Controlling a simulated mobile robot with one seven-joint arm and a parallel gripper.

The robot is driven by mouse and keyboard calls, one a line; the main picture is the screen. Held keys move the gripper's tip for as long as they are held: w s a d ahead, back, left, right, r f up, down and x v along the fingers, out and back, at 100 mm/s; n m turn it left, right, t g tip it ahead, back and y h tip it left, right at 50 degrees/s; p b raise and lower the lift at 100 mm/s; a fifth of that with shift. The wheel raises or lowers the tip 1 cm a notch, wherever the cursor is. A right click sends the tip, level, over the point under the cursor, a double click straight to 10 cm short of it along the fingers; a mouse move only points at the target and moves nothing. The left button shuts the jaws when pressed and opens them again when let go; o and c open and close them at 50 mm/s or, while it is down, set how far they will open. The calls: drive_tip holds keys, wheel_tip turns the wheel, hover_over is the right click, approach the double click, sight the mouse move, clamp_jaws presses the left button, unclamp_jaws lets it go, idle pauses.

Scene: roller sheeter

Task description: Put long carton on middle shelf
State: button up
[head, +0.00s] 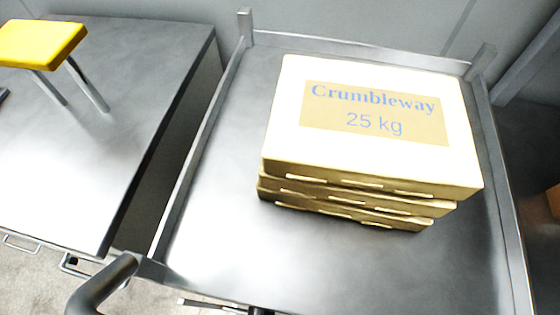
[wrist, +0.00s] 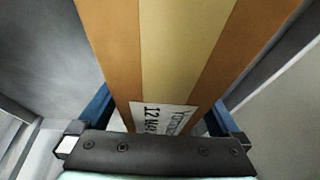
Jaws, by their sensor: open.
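The long carton (wrist: 165,50) fills the middle of the wrist view, brown with a paler tape strip down its length and a white printed label at its near end. My gripper (wrist: 160,100) is open, with one blue finger on each side of the carton. The carton lies between the fingers; I cannot tell whether either finger touches it. The gripper is not in the head view. No middle shelf can be made out for certain in either view.
In the head view, several Crumbleway 25 kg boxes (head: 370,160) are stacked on a raised-edge metal cart top (head: 220,230). A metal table (head: 120,130) with a yellow-topped stand (head: 42,42) is at left. A brown thing (head: 553,200) shows at the right edge.

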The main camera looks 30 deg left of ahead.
drive_tip(key=shift+r, duration=0.3)
drive_tip(key=s+d, duration=0.1)
drive_tip(key=s, duration=0.3)
drive_tip(key=s+d+p, duration=0.1)
drive_tip(key=s, duration=0.3)
drive_tip(key=s+d, duration=0.1)
drive_tip(key=s, duration=0.3)
drive_tip(key=shift+d+r, duration=0.2)
drive_tip(key=shift+r, duration=0.15)
